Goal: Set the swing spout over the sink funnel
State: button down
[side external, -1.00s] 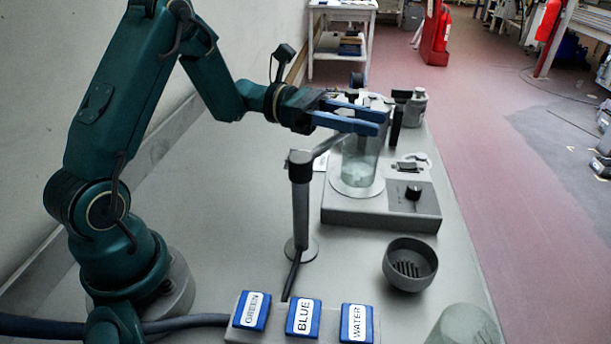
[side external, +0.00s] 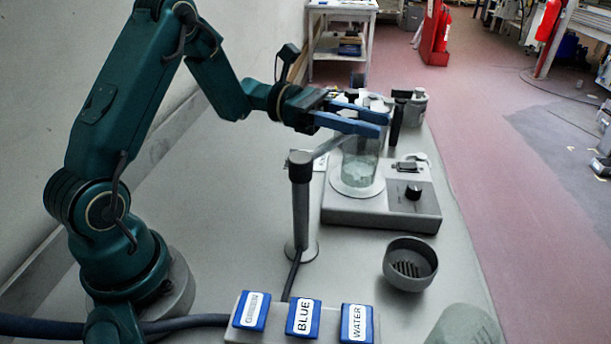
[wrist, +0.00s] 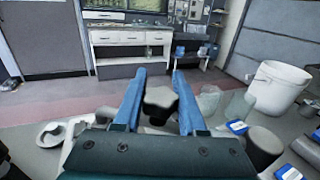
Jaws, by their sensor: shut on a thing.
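In the wrist view a dark knob (wrist: 158,100) sits between the fingers. The sink funnel (side external: 410,276) is a dark grey round bowl with a slotted bottom, in front and to the right of the post, clear of the spout.
The glass vessel stands on a grey knobbed unit (side external: 385,210) behind the funnel. Bottles (side external: 416,108) stand behind it. Blue labelled buttons, including WATER (side external: 357,322), line the front. A translucent container (side external: 463,326) stands front right. Bench around the funnel is clear.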

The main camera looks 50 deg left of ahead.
jog(key=s+d+m+g, duration=0.4)
jog(key=d+m+g, duration=0.4)
jog(key=g, duration=0.6)
jog(key=shift+s+m+g, duration=0.15)
jog(key=shift+m+g, duration=0.25)
jog(key=shift+m, duration=0.4)
jog(key=shift+d, duration=0.1)
jog(key=shift+c, duration=2.3)
grip_release()
